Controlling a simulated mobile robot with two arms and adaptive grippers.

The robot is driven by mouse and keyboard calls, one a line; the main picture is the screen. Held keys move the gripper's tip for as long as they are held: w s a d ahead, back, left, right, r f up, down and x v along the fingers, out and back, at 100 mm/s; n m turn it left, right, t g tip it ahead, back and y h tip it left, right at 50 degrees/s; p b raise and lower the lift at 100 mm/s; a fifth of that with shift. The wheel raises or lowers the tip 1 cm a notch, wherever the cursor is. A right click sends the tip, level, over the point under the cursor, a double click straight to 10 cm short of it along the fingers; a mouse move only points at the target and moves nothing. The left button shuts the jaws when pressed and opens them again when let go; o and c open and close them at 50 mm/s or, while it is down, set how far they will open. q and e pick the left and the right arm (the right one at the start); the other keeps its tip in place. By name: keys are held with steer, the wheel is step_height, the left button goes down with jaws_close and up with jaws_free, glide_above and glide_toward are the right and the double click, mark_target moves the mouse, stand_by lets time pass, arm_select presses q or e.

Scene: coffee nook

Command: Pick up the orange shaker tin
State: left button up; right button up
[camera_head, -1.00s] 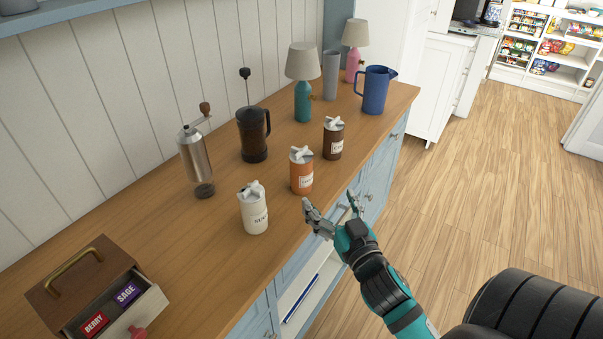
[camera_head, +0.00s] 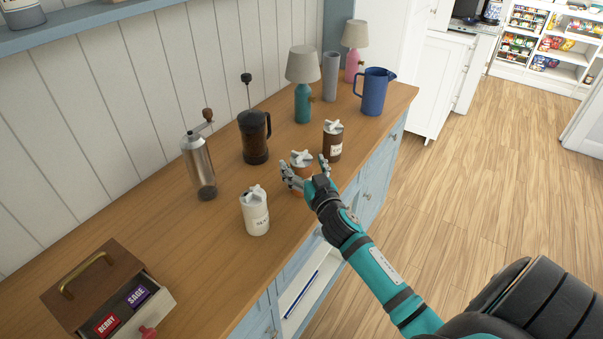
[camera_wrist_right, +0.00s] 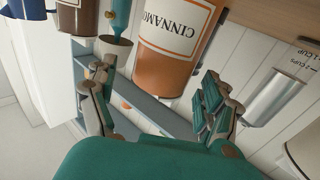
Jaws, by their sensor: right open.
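The orange shaker tin (camera_head: 301,158) stands upright near the front edge of the wooden counter. My right gripper (camera_head: 303,165) is open at its near side, a finger to either side in the head view, and hides much of its body. In the right wrist view the orange tin (camera_wrist_right: 165,72) appears upside down with a cinnamon label, ahead of my open right fingers (camera_wrist_right: 160,90). Whether the fingers touch it, I cannot tell. My left gripper is not in view.
A white shaker tin (camera_head: 255,212) stands left of the orange one, and a brown tin (camera_head: 333,143) stands behind right. A French press (camera_head: 254,138) and a grinder (camera_head: 198,165) are farther back. A wooden box (camera_head: 85,285) sits front left. Bare counter lies between these.

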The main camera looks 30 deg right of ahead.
steer(key=shift+x, duration=1)
steer(key=shift+s, duration=0.1)
steer(key=c, duration=1.3)
steer(key=shift+c, duration=0.2)
